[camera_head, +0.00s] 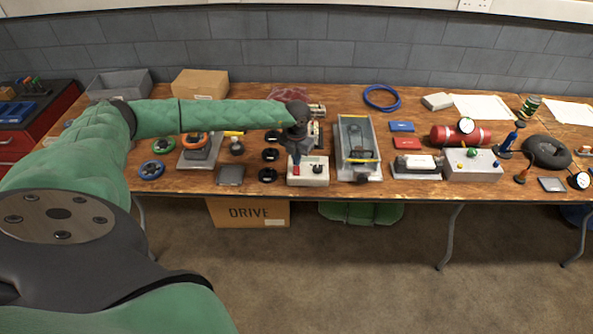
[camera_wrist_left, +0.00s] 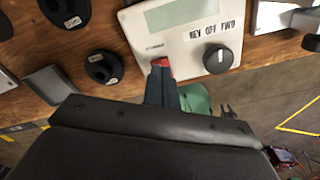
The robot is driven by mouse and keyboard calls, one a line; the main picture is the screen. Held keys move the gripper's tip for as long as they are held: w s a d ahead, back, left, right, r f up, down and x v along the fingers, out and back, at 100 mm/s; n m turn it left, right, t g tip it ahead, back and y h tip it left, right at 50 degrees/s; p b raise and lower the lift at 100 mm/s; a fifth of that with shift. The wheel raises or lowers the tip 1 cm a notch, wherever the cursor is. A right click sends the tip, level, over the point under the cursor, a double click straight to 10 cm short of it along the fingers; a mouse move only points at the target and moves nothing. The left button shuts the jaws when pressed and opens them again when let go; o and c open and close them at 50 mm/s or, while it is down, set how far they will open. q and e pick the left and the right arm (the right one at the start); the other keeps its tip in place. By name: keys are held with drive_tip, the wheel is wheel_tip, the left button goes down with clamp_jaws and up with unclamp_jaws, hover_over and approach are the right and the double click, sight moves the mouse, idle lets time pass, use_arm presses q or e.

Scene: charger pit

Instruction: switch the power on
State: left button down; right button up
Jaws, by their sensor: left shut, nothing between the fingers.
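A white control box (camera_head: 309,179) stands near the table's front edge in the head view. In the left wrist view the box (camera_wrist_left: 150,30) shows a greenish display (camera_wrist_left: 172,14), a "REV OFF FWD" label and a black knob (camera_wrist_left: 217,59). A red switch (camera_wrist_left: 161,62) sits on its front left part. My left gripper (camera_head: 296,158) points down over the box's left side. In the left wrist view its closed, empty fingers (camera_wrist_left: 161,78) are right at the red switch and partly cover it; I cannot tell whether they touch. My right gripper is not in view.
A clear-lidded case (camera_head: 358,140) stands right of the box. Several black round pieces (camera_head: 269,155) and a dark flat block (camera_head: 230,175) lie to its left. A grey box with coloured knobs (camera_head: 472,166) and a red cylinder (camera_head: 459,135) are further right.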

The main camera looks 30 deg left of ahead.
use_arm(q)
drive_tip(key=shift+f+b, duration=0.65)
drive_tip(key=shift+f, duration=0.2)
idle(1.1)
drive_tip(key=shift+r, duration=0.1)
drive_tip(key=shift+r+p, duration=1.2)
drive_tip(key=shift+r, duration=2.25)
drive_tip(key=shift+d, duration=0.1)
